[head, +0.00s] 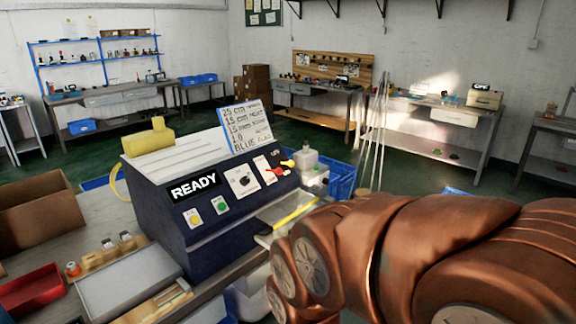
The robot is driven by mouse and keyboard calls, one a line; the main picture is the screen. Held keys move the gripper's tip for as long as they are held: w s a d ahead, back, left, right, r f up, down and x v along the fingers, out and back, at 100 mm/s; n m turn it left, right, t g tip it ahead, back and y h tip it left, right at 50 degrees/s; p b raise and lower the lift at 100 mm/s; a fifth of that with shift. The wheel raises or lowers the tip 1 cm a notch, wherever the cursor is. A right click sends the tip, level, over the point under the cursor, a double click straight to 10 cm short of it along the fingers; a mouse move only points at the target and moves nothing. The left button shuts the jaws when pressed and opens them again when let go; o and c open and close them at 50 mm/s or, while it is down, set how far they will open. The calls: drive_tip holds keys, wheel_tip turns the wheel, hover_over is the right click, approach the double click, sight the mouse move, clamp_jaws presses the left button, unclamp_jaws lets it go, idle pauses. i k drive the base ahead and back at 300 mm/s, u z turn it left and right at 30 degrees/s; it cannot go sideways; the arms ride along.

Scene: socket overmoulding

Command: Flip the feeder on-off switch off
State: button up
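The dark blue machine (200,240) stands on the bench at centre-left, with a lit READY display (194,187) on its front. Its panel carries a white plate with a dark rotary knob (243,182), a yellow button (193,217), a green button (222,203), a red lever (277,172) and a yellow-tipped lever (288,163). A small whitish unit (315,176) stands at the machine's right end. No label naming the feeder on-off switch is readable, so I cannot tell which control it is, or its position. My copper-coloured arm fills the lower right; my gripper is not visible.
A grey tray (125,283), a red bin (32,292) and a cardboard box (38,212) are on the bench at left. A blue crate (343,182) is behind the machine's right end. Workbenches line the far walls, with open green floor between.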

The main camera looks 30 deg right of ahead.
sight(290, 163)
drive_tip(key=u, duration=0.4)
drive_tip(key=i, duration=0.95)
drive_tip(key=z, duration=0.35)
